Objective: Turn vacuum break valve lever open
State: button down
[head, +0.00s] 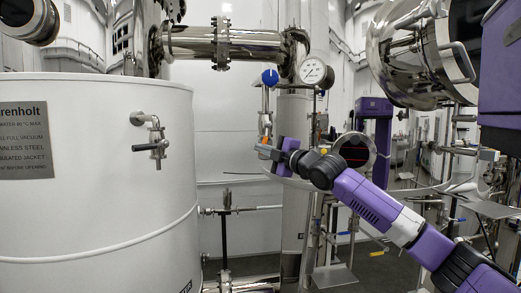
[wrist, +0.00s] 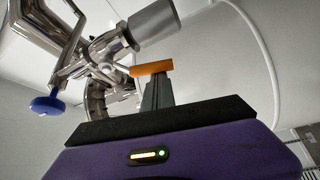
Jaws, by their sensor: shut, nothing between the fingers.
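My gripper (head: 263,151) is shut and empty, in front of a thin steel pipe fitting at the middle of the head view. A blue knob (head: 270,77) tops the fitting above my gripper; a blue knob (wrist: 48,104) on a thin stem also shows in the wrist view. A grey cylinder (wrist: 154,22) sits on the fitting there. No label marks the vacuum break valve lever. I cannot tell whether the fingers touch the fitting.
A large white tank (head: 90,210) with a black-handled valve (head: 152,146) fills the left. A dial gauge (head: 312,71) hangs right of the blue knob. A steel pipe (head: 190,43) crosses above. A polished steel vessel (head: 400,50) stands upper right, above my arm.

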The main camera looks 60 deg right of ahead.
jog(key=shift+s+d+f+n+g+y, duration=0.15)
jog(key=shift+s+d+n, duration=0.15)
jog(key=shift+s+d, duration=0.1)
jog(key=shift+s+d+f+n+g+y, duration=0.1)
jog(key=shift+s+d+n+g+y, duration=0.05)
jog(key=shift+s+d+n, duration=0.2)
jog(key=shift+s+d, duration=0.1)
